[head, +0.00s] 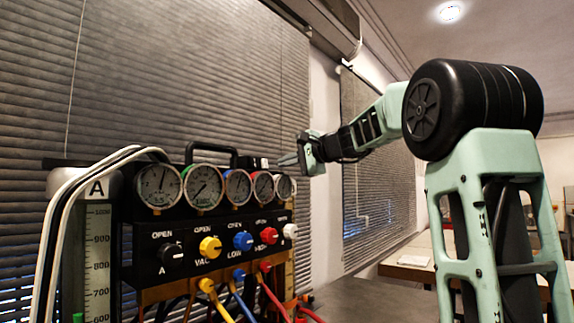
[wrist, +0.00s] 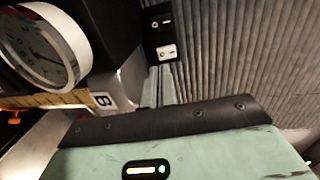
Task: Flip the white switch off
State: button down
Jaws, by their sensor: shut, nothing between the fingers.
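The white switch (wrist: 167,51) shows in the wrist view as a pale rocker plate low on a small black box. A black switch (wrist: 161,22) sits above it in that picture. My gripper (wrist: 161,70) is shut and empty, its fingertips just below the white switch in the picture. I cannot tell whether they touch it. In the head view my gripper (head: 281,160) reaches left behind the top of the gauge panel, close to the small black box (head: 253,162). The switch face is not visible there, and its on or off position is unclear.
The gauge panel (head: 146,243) carries several round gauges, a handle (head: 212,148) and coloured knobs, with hoses below. A gauge (wrist: 42,48) and a plate marked B (wrist: 102,99) are close to my gripper. Window blinds (wrist: 235,50) stand behind. A table (head: 415,262) is at the right.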

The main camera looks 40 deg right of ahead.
jog(key=b+v, duration=0.1)
jog(key=v, duration=0.8)
jog(key=shift+s+r+b, duration=0.15)
jog(key=shift+b, duration=0.25)
jog(key=shift+d, duration=0.1)
